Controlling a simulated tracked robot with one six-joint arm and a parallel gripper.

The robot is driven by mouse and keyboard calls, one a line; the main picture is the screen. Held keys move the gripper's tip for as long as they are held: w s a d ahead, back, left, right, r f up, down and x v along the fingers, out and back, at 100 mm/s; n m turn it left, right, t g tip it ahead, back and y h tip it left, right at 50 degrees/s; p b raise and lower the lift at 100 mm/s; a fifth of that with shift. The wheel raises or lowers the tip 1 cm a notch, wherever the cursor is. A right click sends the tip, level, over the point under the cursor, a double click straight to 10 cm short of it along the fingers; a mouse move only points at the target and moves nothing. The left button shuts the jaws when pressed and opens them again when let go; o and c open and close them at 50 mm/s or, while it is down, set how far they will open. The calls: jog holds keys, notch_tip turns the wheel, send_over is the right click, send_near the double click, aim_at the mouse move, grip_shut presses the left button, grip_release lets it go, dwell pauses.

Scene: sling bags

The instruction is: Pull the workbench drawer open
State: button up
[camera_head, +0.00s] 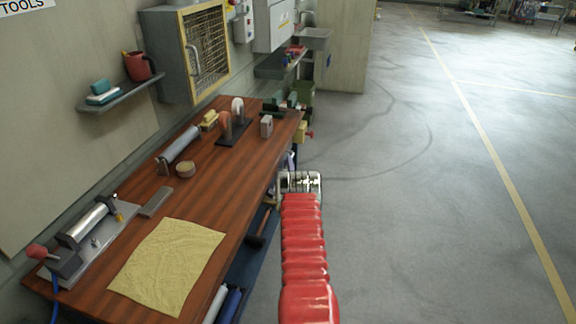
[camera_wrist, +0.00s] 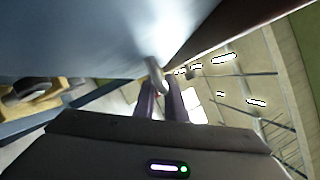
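The workbench (camera_head: 165,215) has a reddish-brown wooden top and runs along the left wall. My red-sleeved arm reaches forward beside its right edge. My gripper's fingertips are hidden in the head view. In the wrist view, the two dark fingers of my gripper (camera_wrist: 160,95) are close together, with a small metal handle (camera_wrist: 154,72) between their tips. The gripper looks shut on this handle. A smooth blue-grey panel (camera_wrist: 80,40), probably the drawer front, fills the upper left next to the handle. I cannot tell whether the drawer stands out from the bench.
A yellow cloth (camera_head: 168,265), a clamp-like tool (camera_head: 90,225), a metal roller (camera_head: 178,148) and small items lie on the bench top. Below are a blue lower shelf (camera_head: 245,265) and rolls. The grey floor (camera_head: 440,210) to the right is clear.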

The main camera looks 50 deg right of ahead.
grip_shut()
jog(key=shift+s+f, duration=0.1)
